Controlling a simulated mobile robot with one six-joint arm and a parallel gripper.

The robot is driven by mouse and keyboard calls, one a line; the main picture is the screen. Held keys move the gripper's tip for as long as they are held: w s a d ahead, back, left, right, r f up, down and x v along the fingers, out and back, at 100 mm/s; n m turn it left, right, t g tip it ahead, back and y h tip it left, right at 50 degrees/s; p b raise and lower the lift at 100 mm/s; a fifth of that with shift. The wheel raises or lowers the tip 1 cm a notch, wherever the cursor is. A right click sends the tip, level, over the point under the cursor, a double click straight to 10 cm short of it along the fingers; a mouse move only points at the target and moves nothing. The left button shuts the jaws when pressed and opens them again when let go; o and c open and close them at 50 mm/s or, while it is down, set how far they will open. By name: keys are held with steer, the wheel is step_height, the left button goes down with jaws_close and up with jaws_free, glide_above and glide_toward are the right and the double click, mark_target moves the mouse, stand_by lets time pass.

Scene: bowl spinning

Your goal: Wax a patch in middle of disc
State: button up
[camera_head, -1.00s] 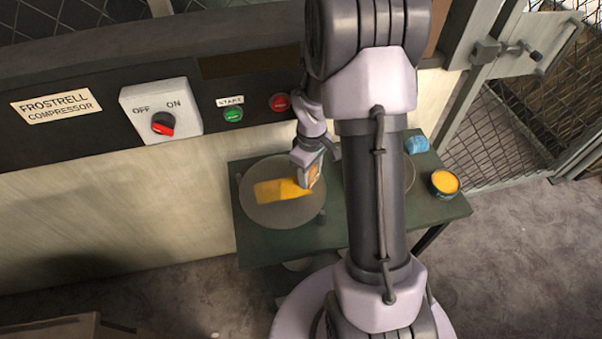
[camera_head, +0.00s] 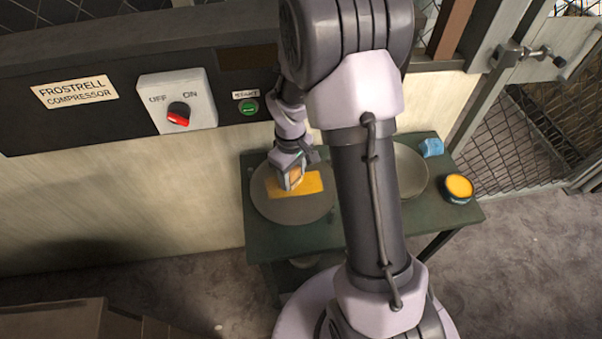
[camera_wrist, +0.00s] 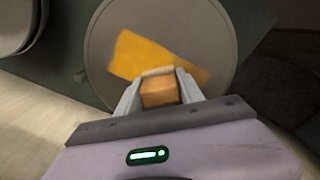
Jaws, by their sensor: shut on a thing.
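A round grey disc (camera_head: 290,212) lies on the left part of the green table. A yellow-orange wax patch (camera_head: 314,185) runs as a band across its middle. The disc (camera_wrist: 205,30) and the patch (camera_wrist: 140,55) also show in the wrist view. My gripper (camera_head: 291,181) is over the patch, left of its middle, shut on a small orange-brown block (camera_wrist: 158,92) with a pale edge at its far side. The block seems to be at the disc's surface; contact is hard to tell. The open tin of yellow wax (camera_head: 458,187) stands at the table's right end.
The green table (camera_head: 283,241) carries a second round dish (camera_head: 411,170), partly behind my arm, and a blue thing (camera_head: 431,147). A compressor panel with an OFF/ON knob (camera_head: 178,114) and a green start button (camera_head: 248,107) is behind. A mesh fence stands at right.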

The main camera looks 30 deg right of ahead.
mark_target(266, 187)
steer(key=shift+w+a, duration=0.4)
steer(key=shift+a, duration=0.8)
steer(key=shift+w+a, duration=0.4)
steer(key=shift+a, duration=0.75)
steer(key=shift+w+a, duration=0.4)
steer(key=shift+a, duration=0.8)
steer(key=shift+r, duration=0.1)
step_height(266, 187, up, 6)
steer(key=p, duration=0.4)
steer(key=shift+p, duration=0.35)
step_height(266, 187, up, 3)
steer(key=shift+f+p, duration=0.1)
steer(key=shift+p, duration=1.1)
steer(key=shift+f, duration=0.1)
